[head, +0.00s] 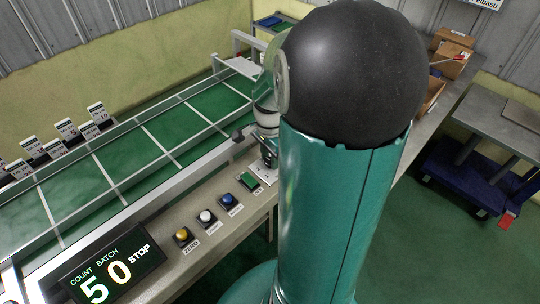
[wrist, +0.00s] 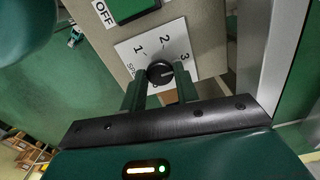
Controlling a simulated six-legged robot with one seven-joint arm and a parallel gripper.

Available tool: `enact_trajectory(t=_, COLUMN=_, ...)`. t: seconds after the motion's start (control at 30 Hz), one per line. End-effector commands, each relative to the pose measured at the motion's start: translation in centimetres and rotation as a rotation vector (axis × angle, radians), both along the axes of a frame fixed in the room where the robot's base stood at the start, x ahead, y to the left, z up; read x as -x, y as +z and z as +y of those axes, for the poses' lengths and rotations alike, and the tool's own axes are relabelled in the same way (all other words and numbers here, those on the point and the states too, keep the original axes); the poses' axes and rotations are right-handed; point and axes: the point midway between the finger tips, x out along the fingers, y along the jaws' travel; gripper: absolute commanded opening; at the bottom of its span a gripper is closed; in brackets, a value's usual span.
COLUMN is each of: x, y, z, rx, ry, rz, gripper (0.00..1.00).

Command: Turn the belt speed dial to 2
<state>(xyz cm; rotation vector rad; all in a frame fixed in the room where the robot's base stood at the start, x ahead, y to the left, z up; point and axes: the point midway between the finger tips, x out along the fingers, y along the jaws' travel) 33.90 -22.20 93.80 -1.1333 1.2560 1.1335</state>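The belt speed dial (wrist: 160,73) is a round black knob on a white plate (wrist: 178,38) marked 1, 2 and 3, seen in the wrist view. A light mark on the knob points right, roughly toward the 3 side; its exact setting is unclear. My gripper (wrist: 160,76) has its two dark green fingers at the left and right of the knob. The fingers are apart, with the knob between their tips; I cannot tell whether they press on it. In the head view my arm hides most of the dial area, with part of the plate (head: 263,173) showing.
In the head view, yellow, white and blue buttons (head: 229,200) line the panel, and a display (head: 113,268) reads COUNT 5, BATCH 0, STOP. The green belt (head: 130,160) runs behind the panel.

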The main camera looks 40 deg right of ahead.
Motion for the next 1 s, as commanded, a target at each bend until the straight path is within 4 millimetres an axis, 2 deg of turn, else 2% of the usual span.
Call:
enact_trajectory(t=0.07, x=0.00, y=0.02, z=-0.01, rx=0.000, ry=0.000, rz=0.000, gripper=0.08)
enact_trajectory(t=0.53, x=-0.03, y=0.06, z=0.01, rx=0.000, ry=0.091, rz=0.000, gripper=0.08)
enact_trajectory(t=1.0, x=-0.06, y=0.10, z=0.02, rx=0.001, ry=0.480, rz=-0.001, gripper=0.08)
